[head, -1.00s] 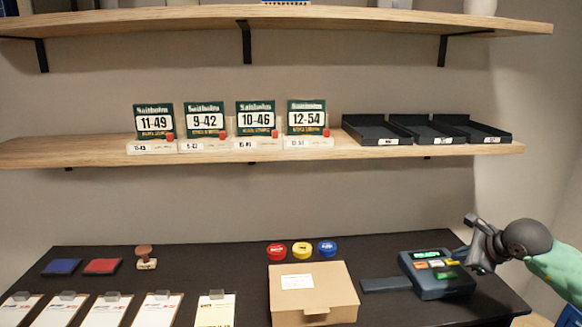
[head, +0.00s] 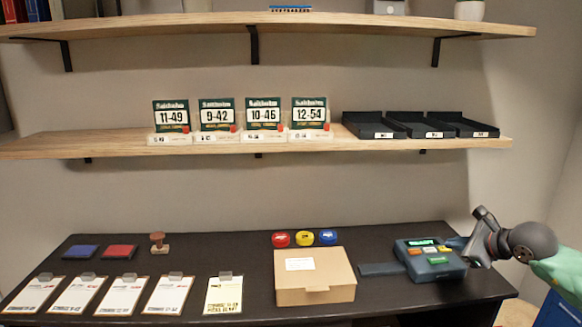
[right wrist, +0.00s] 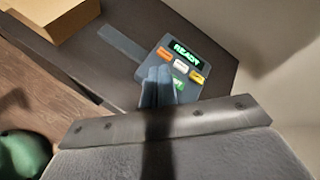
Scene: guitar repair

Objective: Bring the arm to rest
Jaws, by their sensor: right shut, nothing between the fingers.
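My right arm comes in from the right edge of the head view. Its right gripper (head: 457,243) is at the right side of the testing device with the lit screen (head: 429,262). In the right wrist view the gripper's two blue-grey fingers (right wrist: 157,86) are together with nothing between them. They overlap the device's lower left part in that picture, and the device's screen reads READY (right wrist: 187,53). Whether the fingers touch the device cannot be told. My left gripper is not in view.
A cardboard box (head: 315,282) stands left of the device on the dark table (head: 240,258). Several clipboards (head: 124,296), ink pads (head: 119,251), a stamp (head: 158,243) and coloured tins (head: 304,239) lie there too. String packs (head: 217,115) and black trays (head: 411,127) fill the shelf above.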

